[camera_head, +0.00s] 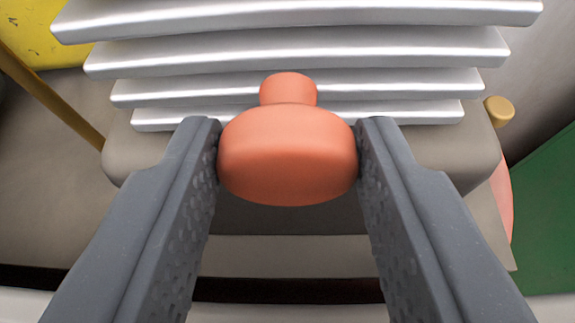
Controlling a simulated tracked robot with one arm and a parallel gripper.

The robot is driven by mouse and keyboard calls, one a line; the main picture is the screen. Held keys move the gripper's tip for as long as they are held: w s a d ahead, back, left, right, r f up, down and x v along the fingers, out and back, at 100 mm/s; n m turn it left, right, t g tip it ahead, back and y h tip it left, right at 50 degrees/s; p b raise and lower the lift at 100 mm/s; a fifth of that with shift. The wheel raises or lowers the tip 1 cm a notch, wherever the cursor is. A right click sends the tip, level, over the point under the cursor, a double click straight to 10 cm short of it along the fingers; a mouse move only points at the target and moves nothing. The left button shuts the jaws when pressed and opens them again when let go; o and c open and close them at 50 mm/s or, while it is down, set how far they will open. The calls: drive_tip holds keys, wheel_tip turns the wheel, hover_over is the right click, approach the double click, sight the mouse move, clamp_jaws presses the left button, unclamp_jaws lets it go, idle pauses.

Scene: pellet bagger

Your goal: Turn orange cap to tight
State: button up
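The orange cap (287,160) is in the middle of the view, a wide rounded disc with a narrower knob (288,88) of the same colour behind it. My gripper (287,150) has one grey finger on each side of the cap. Both fingertips meet the cap's left and right edges, so the gripper appears shut on it. Any markings for tight or loose do not show.
Several silver fins (300,50) are stacked just behind the cap, above a grey-brown rounded body (140,155). A yellow panel (35,30) and a brown rod (50,95) are at left. A small tan knob (499,110) and a green surface (545,210) are at right.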

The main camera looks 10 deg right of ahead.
drive_tip(key=shift+s+d, duration=0.15)
drive_tip(key=shift+m, duration=0.3)
drive_tip(key=shift+f+m+y+b, duration=0.15)
drive_tip(key=shift+m+y+b, duration=0.25)
drive_tip(key=shift+y+b, duration=0.15)
drive_tip(key=shift+d+m+t+y+b, duration=0.2)
drive_tip(key=shift+m+t+y+b, duration=0.2)
drive_tip(key=shift+m+y+b, duration=0.55)
drive_tip(key=m, duration=0.2)
drive_tip(key=m+t+y, duration=0.1)
drive_tip(key=m, duration=0.1)
drive_tip(key=shift+d+f+m+t, duration=0.1)
drive_tip(key=shift+m+t, duration=0.15)
drive_tip(key=shift+t, duration=0.05)
